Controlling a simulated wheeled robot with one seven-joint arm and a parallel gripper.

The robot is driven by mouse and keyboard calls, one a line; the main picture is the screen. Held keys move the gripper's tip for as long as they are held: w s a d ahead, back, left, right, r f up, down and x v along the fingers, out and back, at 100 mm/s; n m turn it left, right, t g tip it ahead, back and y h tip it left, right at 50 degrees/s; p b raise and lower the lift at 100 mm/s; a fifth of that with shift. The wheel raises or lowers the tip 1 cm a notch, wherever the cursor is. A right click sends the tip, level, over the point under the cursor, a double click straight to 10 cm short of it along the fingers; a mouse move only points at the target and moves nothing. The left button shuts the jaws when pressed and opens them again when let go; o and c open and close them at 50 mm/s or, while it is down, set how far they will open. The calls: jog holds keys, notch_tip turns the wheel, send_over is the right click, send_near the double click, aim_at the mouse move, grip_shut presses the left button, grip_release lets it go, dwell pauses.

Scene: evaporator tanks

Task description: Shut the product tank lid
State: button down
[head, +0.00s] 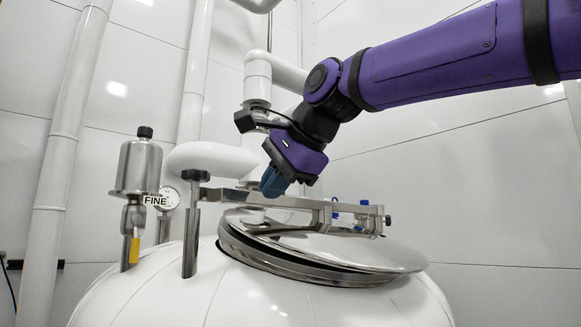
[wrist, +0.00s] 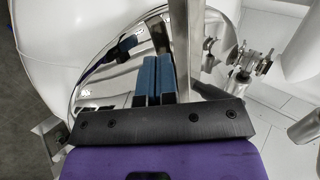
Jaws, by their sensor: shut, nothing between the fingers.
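The product tank lid (head: 345,248) is a round polished steel disc on top of the white tank (head: 240,300). It sits tilted over the steel rim of the opening (head: 300,272), with a dark gap between them. A steel bar (head: 300,203) runs across above the lid. My gripper (head: 270,188) has blue fingers pointing down over the far left part of the lid, close to the bar. In the wrist view the shut, empty fingers (wrist: 153,75) are over the mirror-like lid (wrist: 105,80), beside the bar (wrist: 187,45). Whether they touch it I cannot tell.
A steel filter housing (head: 138,167) with a yellow-handled valve and a FINE label stands left of the lid, near a gauge (head: 169,198). A steel post (head: 191,240) stands at the bar's left end. White pipes (head: 70,130) rise behind.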

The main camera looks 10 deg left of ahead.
jog(key=shift+w+a, duration=0.35)
jog(key=shift+a, duration=0.2)
jog(key=shift+w+a, duration=0.35)
jog(key=shift+a, duration=0.2)
jog(key=shift+m+t+h, duration=0.4)
jog(key=shift+m+t, duration=0.1)
jog(key=shift+m, duration=0.2)
jog(key=w+a, duration=0.2)
jog(key=a, duration=0.1)
jog(key=w+a, duration=0.1)
jog(key=a, duration=0.1)
jog(key=shift+w+a, duration=0.2)
jog(key=shift+w, duration=0.05)
jog(key=shift+w+r, duration=0.1)
jog(key=shift+r, duration=0.1)
jog(key=shift+a, duration=0.1)
